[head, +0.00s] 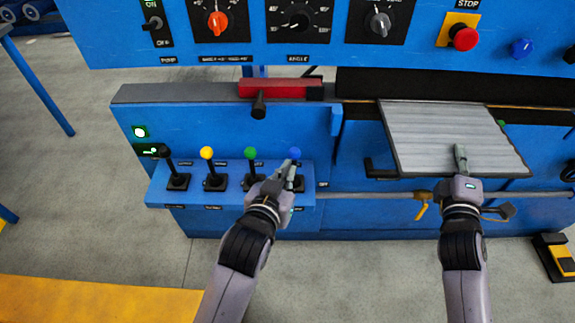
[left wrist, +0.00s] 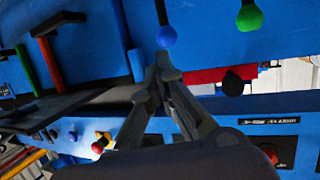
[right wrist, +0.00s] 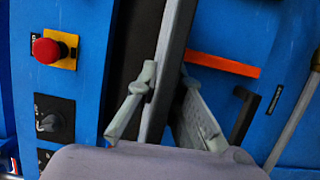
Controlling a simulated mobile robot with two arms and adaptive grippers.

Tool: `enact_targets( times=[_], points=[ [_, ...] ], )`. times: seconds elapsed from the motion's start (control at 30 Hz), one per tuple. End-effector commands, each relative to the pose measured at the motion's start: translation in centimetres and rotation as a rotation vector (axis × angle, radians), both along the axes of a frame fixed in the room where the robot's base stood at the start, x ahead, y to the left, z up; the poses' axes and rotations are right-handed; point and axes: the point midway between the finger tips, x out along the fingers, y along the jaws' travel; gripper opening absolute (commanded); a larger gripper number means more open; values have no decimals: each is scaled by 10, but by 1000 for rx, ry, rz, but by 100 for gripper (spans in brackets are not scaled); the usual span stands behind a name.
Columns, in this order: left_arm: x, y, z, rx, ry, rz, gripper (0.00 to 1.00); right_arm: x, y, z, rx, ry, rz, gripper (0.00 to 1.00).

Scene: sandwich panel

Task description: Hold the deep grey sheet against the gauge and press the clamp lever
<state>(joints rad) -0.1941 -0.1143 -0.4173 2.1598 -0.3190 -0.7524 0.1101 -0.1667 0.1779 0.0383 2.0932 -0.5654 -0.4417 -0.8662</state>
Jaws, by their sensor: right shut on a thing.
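The grey ribbed sheet (head: 440,125) lies tilted at the right of the blue machine in the head view. My right gripper (head: 461,160) is shut on its near edge; in the right wrist view the sheet (right wrist: 172,50) shows edge-on between the fingers (right wrist: 150,100). My left gripper (head: 291,172) is at the blue-knobbed lever (head: 295,153), partly covering it. In the left wrist view its fingertips (left wrist: 160,68) are together just below the blue knob (left wrist: 166,37), with nothing seen between them. Which lever is the clamp lever, and which part is the gauge, I cannot tell.
Black (head: 164,152), yellow (head: 207,153) and green (head: 250,154) knobbed levers stand left of the blue one. A red block (head: 280,88) sits on the machine's ledge. A control panel with dials and a red stop button (head: 465,38) overhangs the back. A rail (head: 365,195) runs along the front.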

Motion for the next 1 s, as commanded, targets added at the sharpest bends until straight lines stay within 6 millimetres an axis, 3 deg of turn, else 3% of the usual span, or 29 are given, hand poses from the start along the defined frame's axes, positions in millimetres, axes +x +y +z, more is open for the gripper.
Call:
enact_targets(
  times=[0.2,0.47,0.5,0.8,1.0],
  points=[
    [-15,-1,5,-1,0,0,0,1,0,6,-2,-15,2,0],
    [-16,-1,6,0,0,0,0,1,0,7,-2,-15,3,0],
    [-16,-1,6,0,0,0,0,1,0,7,-2,-16,3,10],
    [-16,-1,5,0,-1,0,0,0,0,3,-1,-8,1,30],
    [-16,-1,5,0,-1,0,0,0,0,2,-1,-4,1,32]
  ],
)
